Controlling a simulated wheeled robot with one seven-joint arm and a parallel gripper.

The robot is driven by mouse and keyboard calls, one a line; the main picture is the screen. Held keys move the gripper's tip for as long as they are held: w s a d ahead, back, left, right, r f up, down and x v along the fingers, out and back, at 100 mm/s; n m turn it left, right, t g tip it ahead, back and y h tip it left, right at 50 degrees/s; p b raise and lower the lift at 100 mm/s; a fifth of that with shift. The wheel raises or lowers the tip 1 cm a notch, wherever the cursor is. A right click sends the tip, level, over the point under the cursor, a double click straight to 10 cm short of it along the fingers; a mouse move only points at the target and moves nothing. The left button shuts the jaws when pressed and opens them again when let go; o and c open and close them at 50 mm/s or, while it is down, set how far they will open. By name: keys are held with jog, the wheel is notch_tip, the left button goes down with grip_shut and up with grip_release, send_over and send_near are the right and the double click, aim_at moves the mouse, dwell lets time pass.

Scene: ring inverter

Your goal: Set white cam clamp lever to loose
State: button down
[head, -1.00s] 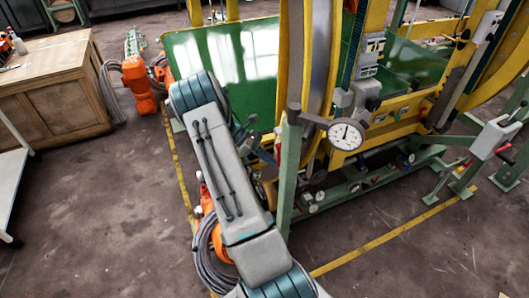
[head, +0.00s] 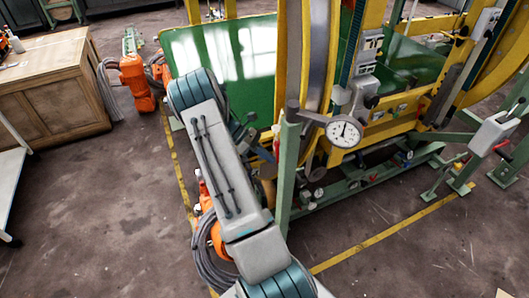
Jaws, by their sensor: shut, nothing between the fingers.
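My arm reaches from the bottom of the head view up to the left and bends near the green panel. My gripper (head: 262,152) is small and mostly hidden behind my forearm, near the left side of the green post (head: 286,170). It looks shut and empty; I cannot tell whether it touches anything. I cannot single out the white cam clamp lever with certainty. Small pale round parts (head: 318,193) show low on the green base right of the post, too small to tell if one is the lever or how it is set.
A dial gauge (head: 344,132) sticks out beside the post. The yellow ring frame (head: 322,60) stands behind it. An orange machine (head: 136,84) and a wooden cabinet (head: 52,88) stand at left. Cable coils (head: 212,262) lie beside my arm.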

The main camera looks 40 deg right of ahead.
jog(key=shift+d+r+p, duration=0.2)
jog(key=shift+r+p, duration=0.2)
jog(key=shift+r, duration=0.5)
jog(key=w+a+r+b, duration=0.3)
jog(key=w+a, duration=0.3)
jog(key=w, duration=0.5)
jog(key=shift+a+r, duration=0.2)
jog(key=shift+r, duration=0.25)
